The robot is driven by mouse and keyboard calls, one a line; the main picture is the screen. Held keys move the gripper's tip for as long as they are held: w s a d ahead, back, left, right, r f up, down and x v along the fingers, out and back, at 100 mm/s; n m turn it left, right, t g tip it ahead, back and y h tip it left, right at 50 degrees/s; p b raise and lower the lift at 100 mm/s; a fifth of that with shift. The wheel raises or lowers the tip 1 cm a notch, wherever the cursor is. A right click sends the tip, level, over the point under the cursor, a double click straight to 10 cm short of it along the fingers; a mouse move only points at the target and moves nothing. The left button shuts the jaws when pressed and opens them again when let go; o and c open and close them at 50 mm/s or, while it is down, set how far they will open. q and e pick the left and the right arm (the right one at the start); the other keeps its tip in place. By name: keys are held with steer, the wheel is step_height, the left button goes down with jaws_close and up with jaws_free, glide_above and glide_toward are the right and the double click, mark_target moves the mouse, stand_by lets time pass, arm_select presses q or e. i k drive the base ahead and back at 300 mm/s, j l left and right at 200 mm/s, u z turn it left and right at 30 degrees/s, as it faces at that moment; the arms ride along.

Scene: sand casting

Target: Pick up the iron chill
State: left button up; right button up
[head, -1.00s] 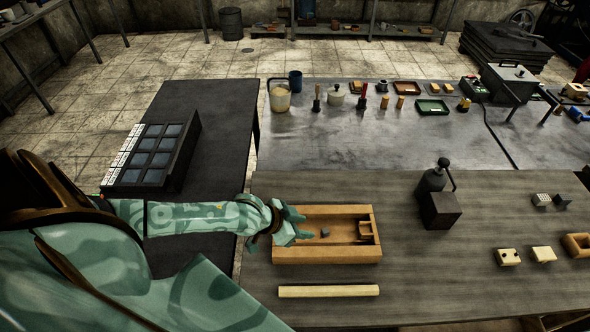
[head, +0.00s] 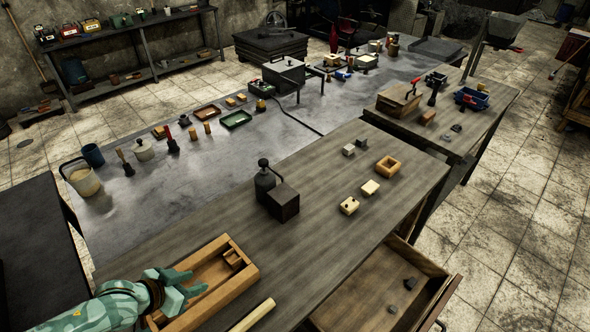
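My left gripper (head: 196,283) is over the left part of a shallow wooden box (head: 246,263) on the near bench, fingers spread apart. I see nothing held between them. The small dark block seen earlier inside this box does not show now; the fingers may hide it. Small grey blocks (head: 348,150) and (head: 361,143) sit on the bench further right. Small dark pieces (head: 410,283) lie in an open drawer (head: 376,268). I cannot tell which piece is the iron chill. My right gripper is out of view.
A dark block with a hand crank (head: 283,202) stands mid-bench. A pale wooden bar (head: 252,315) lies near the front edge. The bench between is clear.

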mark_target(411, 284)
steer(key=z, duration=1.15)
